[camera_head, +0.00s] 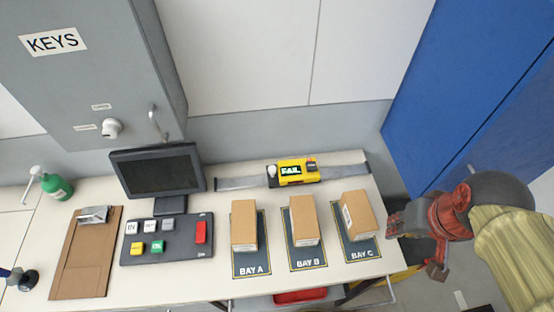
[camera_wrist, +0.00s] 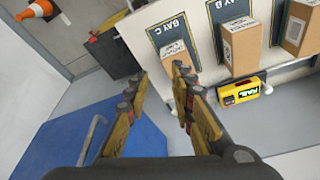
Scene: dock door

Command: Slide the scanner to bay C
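The scanner (camera_head: 297,172) is a yellow device whose green display reads FAIL. It sits on a grey rail (camera_head: 238,183) at the back of the bench, behind the bay B box (camera_head: 304,222). It also shows in the wrist view (camera_wrist: 239,91). A white knob (camera_head: 272,170) stands at its left end. The bay C mat (camera_head: 362,252) is at the right, with a tilted cardboard box (camera_head: 358,215) on it. My gripper (camera_head: 416,245) is right of bay C, apart from the scanner. In the wrist view its fingers (camera_wrist: 155,80) are spread with nothing between them.
The bay A box (camera_head: 244,226) stands left of bay B. A monitor (camera_head: 157,170), button panel (camera_head: 167,239) and clipboard (camera_head: 86,254) fill the left of the bench. A grey KEYS cabinet (camera_head: 85,75) hangs above. A blue panel (camera_head: 450,80) stands at the right.

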